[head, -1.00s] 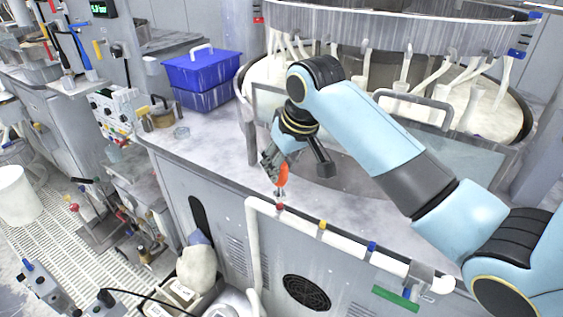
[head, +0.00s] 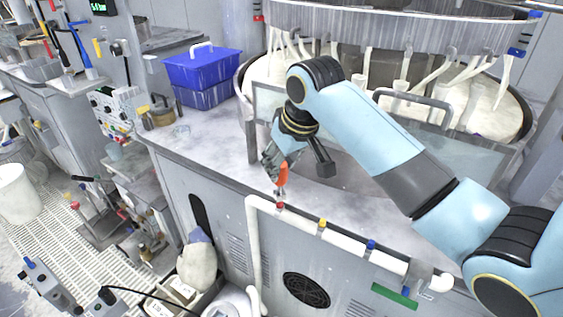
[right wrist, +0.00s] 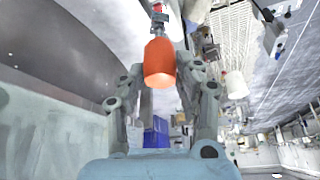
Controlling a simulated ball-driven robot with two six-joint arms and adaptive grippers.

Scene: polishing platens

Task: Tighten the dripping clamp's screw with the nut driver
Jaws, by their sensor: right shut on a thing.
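My right gripper (head: 279,165) is shut on the orange handle of the nut driver (head: 283,176), above the cabinet's front edge. In the right wrist view the orange handle (right wrist: 159,62) stands between the fingers, and its metal shaft points away from the gripper. The driver's tip is at the red-marked clamp (head: 280,205) on the white pipe (head: 300,223). I cannot tell whether the tip is seated on the screw. A yellow-marked clamp (head: 322,223) and a blue-marked clamp (head: 371,245) sit further right along the pipe. No drip is clear. My left gripper is not in view.
The large round polishing machine (head: 400,17) stands behind my right arm, with a clear guard panel and handle in front. A blue bin (head: 202,72) is on the worktop's back left. The worktop (head: 215,150) left of the gripper is mostly clear.

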